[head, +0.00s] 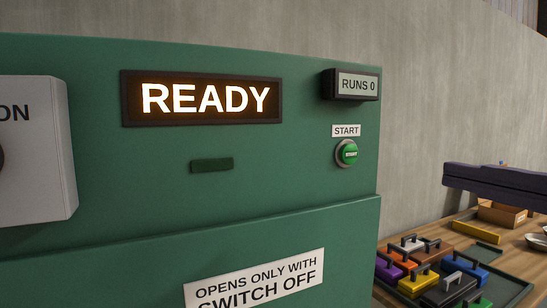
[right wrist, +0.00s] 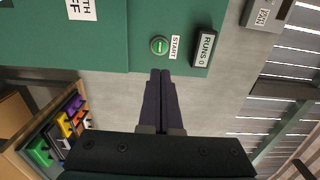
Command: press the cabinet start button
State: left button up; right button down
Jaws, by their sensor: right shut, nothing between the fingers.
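The round green start button (head: 347,153) sits in a grey ring on the green cabinet (head: 300,185), under a white START label (head: 346,130). It also shows in the right wrist view (right wrist: 159,46), just beyond my fingertips. My right gripper (head: 448,176) comes in from the right edge, its dark purple fingers to the right of the cabinet and apart from the button. In the right wrist view my right gripper (right wrist: 161,73) is shut and empty. A lit display (head: 205,99) reads READY, and a counter (head: 357,85) reads RUNS 0. My left gripper is not in view.
A wooden table (head: 515,262) at the lower right holds several coloured handled blocks (head: 425,282) and a cardboard box (head: 502,214). A grey switch box (head: 38,150) is on the cabinet's left. A grey wall stands behind. The space before the button is clear.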

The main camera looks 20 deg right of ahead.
jog(key=p, duration=0.2)
send_near(351, 154)
jog(key=w, duration=0.5)
jog(key=shift+a+r, duration=0.2)
jog(key=shift+w+a+f, duration=0.1)
jog(key=shift+w+f, duration=0.05)
jog(key=shift+w, duration=0.8)
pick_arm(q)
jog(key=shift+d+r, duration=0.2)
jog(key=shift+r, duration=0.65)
